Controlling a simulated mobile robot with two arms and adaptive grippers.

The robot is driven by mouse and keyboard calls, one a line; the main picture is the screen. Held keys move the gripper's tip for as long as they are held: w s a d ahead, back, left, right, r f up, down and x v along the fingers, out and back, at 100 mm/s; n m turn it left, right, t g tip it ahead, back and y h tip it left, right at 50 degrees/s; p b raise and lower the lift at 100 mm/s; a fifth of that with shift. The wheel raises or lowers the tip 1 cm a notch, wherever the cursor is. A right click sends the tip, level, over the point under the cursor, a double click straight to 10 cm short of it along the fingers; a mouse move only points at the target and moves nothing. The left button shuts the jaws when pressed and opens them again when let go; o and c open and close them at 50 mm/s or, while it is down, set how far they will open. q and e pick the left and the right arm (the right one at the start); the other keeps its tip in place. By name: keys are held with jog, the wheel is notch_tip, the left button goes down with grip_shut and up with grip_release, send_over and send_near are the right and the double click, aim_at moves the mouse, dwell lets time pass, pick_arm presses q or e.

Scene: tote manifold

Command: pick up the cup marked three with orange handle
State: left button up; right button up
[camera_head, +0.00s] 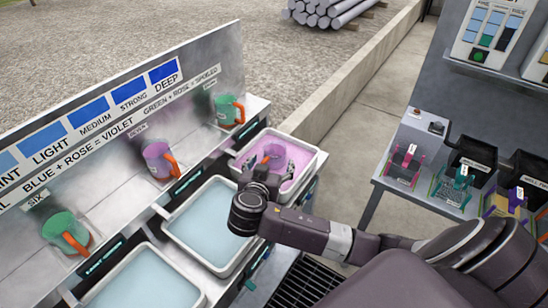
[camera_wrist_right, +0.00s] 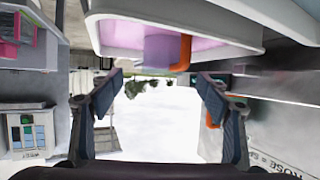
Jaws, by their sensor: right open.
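A violet cup with an orange handle (camera_head: 272,151) is at the tray of pink liquid (camera_head: 305,150). My right gripper (camera_head: 273,166) is at this cup in the head view and partly covers it. In the right wrist view the cup (camera_wrist_right: 160,50) is beyond the open fingers of the gripper (camera_wrist_right: 161,82), which have nothing between them. No number can be read on this cup. Another violet cup (camera_head: 156,160) and two green cups (camera_head: 62,229) (camera_head: 226,109), all with orange handles, stand on the shelf along the sign board. My left gripper is not in view.
Two trays of pale blue liquid (camera_head: 196,213) (camera_head: 138,283) lie along the bench in front of the shelf. The sign board (camera_head: 120,100) rises behind the cups. A side table (camera_head: 400,170) at the right holds small racks and black bins (camera_head: 472,160).

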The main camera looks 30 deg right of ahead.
aim_at(277, 148)
jog(key=shift+w+d, duration=0.25)
jog(key=shift+w, duration=0.05)
jog(key=p+x, duration=0.2)
jog(key=x, duration=0.3)
jog(key=shift+w+a, duration=0.15)
jog(key=shift+w, duration=0.05)
jog(key=c, duration=1.2)
jog(key=shift+c, duration=0.9)
jog(key=shift+r, duration=0.1)
